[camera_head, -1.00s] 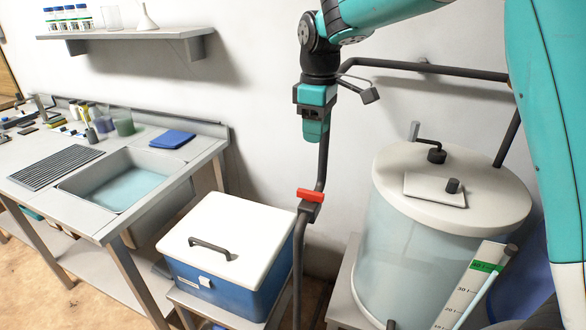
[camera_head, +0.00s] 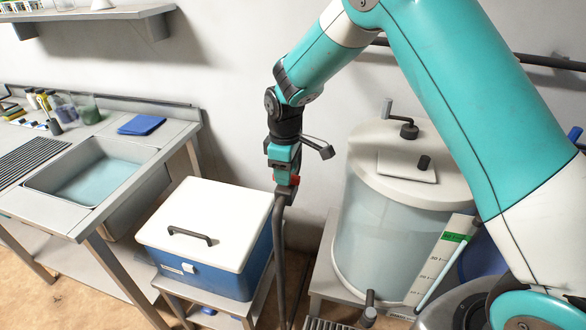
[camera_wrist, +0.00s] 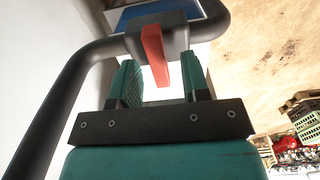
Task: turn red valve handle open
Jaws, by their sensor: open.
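The red valve handle (camera_wrist: 155,56) sits on a dark valve body (camera_wrist: 160,30) on a dark pipe (camera_wrist: 90,60). In the wrist view it lies between the two green fingers of my gripper (camera_wrist: 164,82), with a gap on each side. In the head view my gripper (camera_head: 284,183) hangs over the valve and covers most of it. My gripper is open and holds nothing.
A blue cooler box with a white lid (camera_head: 215,215) stands left of the pipe. A large lidded tank (camera_head: 385,235) stands to its right. A sink bench (camera_head: 120,135) is at the left, with a wall behind.

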